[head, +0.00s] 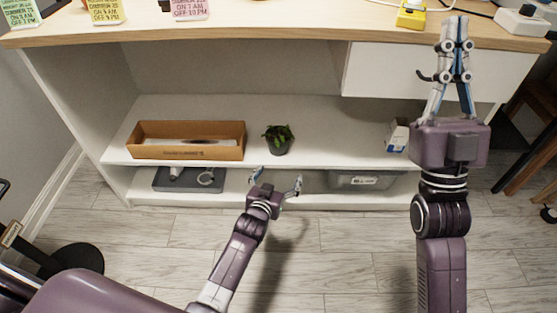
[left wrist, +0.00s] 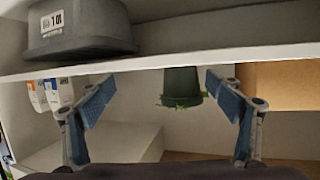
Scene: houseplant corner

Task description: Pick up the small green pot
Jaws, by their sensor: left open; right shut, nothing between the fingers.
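The small green pot (head: 278,149) is dark green with a leafy plant in it. It stands on the middle shelf, right of the brown box. My left gripper (head: 278,178) is open and empty, in front of the shelf's front edge and just short of the pot. In the left wrist view, which looks upside down, the pot (left wrist: 181,84) shows beyond and between the spread fingers, nearer the right one, touching neither. Its leaves hang downward in that picture. My right gripper (head: 456,24) is shut and empty, raised at the tabletop's right side.
A brown open box (head: 187,151) stands left of the pot, small cartons (head: 397,135) at the right. A grey tray (head: 188,180) and a grey bin (head: 362,180) sit on the lower shelf. The wooden tabletop (head: 270,27) and a white drawer (head: 390,72) overhang the shelf.

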